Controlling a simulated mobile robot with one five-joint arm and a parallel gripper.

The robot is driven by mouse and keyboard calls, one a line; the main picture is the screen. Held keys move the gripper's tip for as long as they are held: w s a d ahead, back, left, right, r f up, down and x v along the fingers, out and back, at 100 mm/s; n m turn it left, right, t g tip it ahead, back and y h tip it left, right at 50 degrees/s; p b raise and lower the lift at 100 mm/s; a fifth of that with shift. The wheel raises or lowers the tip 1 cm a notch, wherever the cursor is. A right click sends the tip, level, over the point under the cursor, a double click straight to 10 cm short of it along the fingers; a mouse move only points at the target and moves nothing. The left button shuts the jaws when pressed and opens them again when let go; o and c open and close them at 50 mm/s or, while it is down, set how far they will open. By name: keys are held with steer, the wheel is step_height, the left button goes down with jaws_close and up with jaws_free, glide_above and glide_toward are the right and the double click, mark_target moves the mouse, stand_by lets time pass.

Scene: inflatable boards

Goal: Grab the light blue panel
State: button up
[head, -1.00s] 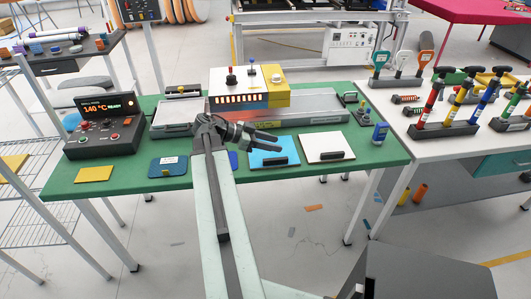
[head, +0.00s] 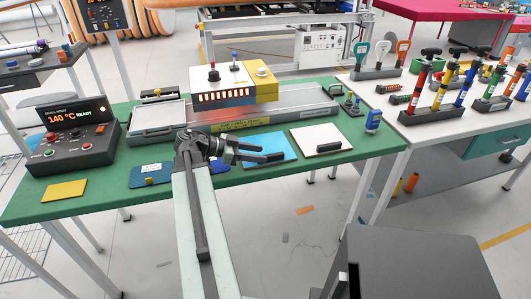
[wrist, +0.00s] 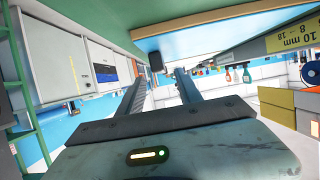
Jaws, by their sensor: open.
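The light blue panel (head: 279,144) lies on the green table in the head view, between a dark blue panel and a white panel. My gripper (head: 272,152) is in front of it in that view, its dark fingers covering the panel's left and front part. The panel's black handle is hard to tell from the fingers. The gripper is open with nothing between its fingers. I cannot tell contact.
A white panel (head: 321,139) lies to the right, a dark blue panel (head: 151,174) and a yellow panel (head: 65,190) to the left. A long grey tray (head: 290,118) and a heater unit (head: 236,86) stand behind. A control box (head: 77,142) sits at the left end.

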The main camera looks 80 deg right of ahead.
mark_target(270, 155)
steer(key=b+x, duration=0.2)
steer(key=x, duration=0.3)
steer(key=shift+s+d+f, duration=0.15)
steer(key=shift+s+f, duration=0.05)
steer(key=shift+s, duration=0.05)
steer(key=shift+r, duration=0.1)
jaws_close()
stand_by(1.1)
